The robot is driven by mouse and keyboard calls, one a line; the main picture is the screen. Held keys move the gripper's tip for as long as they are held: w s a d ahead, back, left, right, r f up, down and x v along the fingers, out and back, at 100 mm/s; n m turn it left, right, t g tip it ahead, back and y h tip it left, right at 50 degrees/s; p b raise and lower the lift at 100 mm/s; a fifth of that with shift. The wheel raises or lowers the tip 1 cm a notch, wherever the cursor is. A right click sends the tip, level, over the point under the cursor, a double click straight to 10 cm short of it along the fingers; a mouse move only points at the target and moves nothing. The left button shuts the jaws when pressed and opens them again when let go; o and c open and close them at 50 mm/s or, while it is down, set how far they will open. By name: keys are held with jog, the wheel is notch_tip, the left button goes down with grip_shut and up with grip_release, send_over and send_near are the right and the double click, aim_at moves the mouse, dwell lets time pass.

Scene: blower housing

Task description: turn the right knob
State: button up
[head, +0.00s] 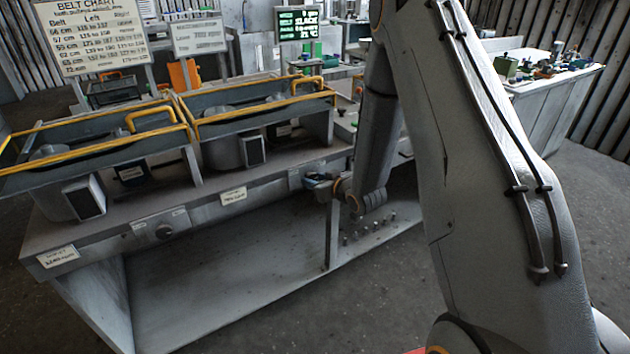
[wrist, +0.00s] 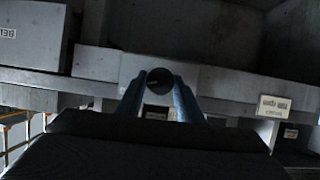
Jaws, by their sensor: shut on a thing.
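The right knob (wrist: 158,81) is a dark round dial with a pale mark on a light plate on the bench front, seen in the wrist view. My gripper (wrist: 158,86) has its two blue fingers on either side of the knob, shut on it. In the head view my gripper (head: 318,181) is at the bench front, right of the middle. It hides the right knob there. The left knob (head: 164,231) shows on its own plate further left, with nothing touching it.
Two blower housings with yellow-edged open frames (head: 160,121) stand on the grey bench (head: 105,243). Small pegs (head: 372,230) stick out at the lower right. A belt chart (head: 92,38) and a lit screen (head: 300,24) are behind. A side table (head: 550,85) stands far right.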

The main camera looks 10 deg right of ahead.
jog(key=m+y, duration=0.1)
jog(key=m, duration=0.1)
jog(key=shift+d+m+g+y, duration=0.2)
jog(key=shift+m+g+y, duration=0.1)
jog(key=shift+m+y, duration=0.1)
jog(key=shift+w+m+y, duration=0.1)
jog(key=shift+m+y, duration=0.6)
jog(key=shift+m, duration=0.4)
jog(key=o, duration=1.1)
jog(key=shift+d, duration=0.1)
jog(key=shift+c, duration=0.2)
